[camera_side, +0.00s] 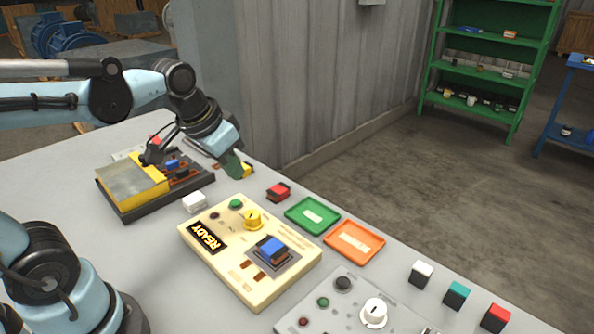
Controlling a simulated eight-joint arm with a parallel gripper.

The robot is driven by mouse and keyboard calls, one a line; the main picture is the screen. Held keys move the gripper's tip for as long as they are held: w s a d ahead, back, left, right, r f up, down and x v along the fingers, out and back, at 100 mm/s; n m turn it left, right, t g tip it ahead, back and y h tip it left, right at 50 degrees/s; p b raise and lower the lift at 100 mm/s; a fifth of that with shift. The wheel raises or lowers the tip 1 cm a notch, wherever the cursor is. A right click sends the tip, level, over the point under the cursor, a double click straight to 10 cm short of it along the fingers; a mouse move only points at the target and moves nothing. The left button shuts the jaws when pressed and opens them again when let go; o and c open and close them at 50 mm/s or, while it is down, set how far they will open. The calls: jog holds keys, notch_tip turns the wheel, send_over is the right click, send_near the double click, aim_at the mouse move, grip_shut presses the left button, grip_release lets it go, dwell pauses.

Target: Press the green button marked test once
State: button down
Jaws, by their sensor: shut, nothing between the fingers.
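A cream tester box (220,258) lies on the table with a black READY display (208,238). A green button (236,204) sits near its far edge, left of a yellow knob (252,219). A smaller green button (323,302) is on the grey panel (296,311) at the front. The lettering beside both is too small to read, so I cannot tell which is marked test. My gripper (238,171) is shut and empty, pointing down above and behind the cream box, apart from its green button.
A blue block (271,248) sits in the cream box's socket. A white block (194,202) and a red block (278,191) lie nearby. Green (312,215) and orange (354,241) trays are to the right. A yellow-and-black fixture (134,187) stands left. White, teal and red blocks line the right edge.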

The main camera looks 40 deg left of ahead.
aim_at(240, 203)
jog(key=w+a+r+g, duration=0.2)
jog(key=w+a+g, duration=0.2)
jog(key=a, duration=0.2)
jog(key=shift+w+a+g, duration=0.2)
jog(key=shift+w+g, duration=0.1)
jog(key=shift+f, duration=0.1)
notch_tip(240, 203, down, 14)
jog(key=shift+r, duration=0.1)
dwell(0.8)
jog(key=shift+w+f, duration=0.1)
jog(key=shift+f, duration=0.85)
jog(key=shift+r, duration=0.1)
notch_tip(240, 203, up, 14)
dwell(0.5)
